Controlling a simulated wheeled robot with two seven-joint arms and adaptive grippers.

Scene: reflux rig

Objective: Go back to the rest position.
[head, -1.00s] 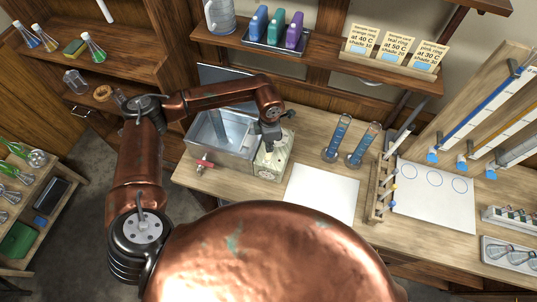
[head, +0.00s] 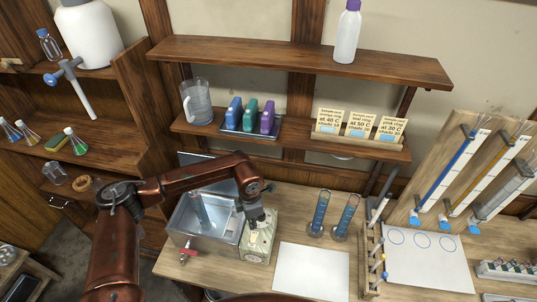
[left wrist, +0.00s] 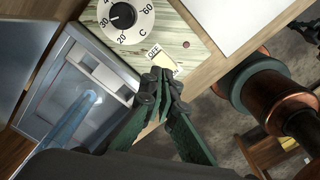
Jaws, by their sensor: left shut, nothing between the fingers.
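My left gripper (head: 254,221) is shut and empty. It hangs over the pale control box (head: 258,244) beside the metal water bath (head: 222,230). In the left wrist view its dark green fingers (left wrist: 162,76) meet close to a white plate marked OFF (left wrist: 162,60); I cannot tell whether they touch it. A white dial (left wrist: 124,17) with numbers and a C is on the same box face. A clear tube (left wrist: 75,118) stands in the bath.
Two cylinders with blue liquid (head: 319,214) stand right of the box. A white sheet (head: 311,271) lies in front of them. A rack with sticks (head: 371,262) stands farther right. A shelf with bottles and cards (head: 290,133) runs above the bench. A red tap (head: 187,252) juts from the bath.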

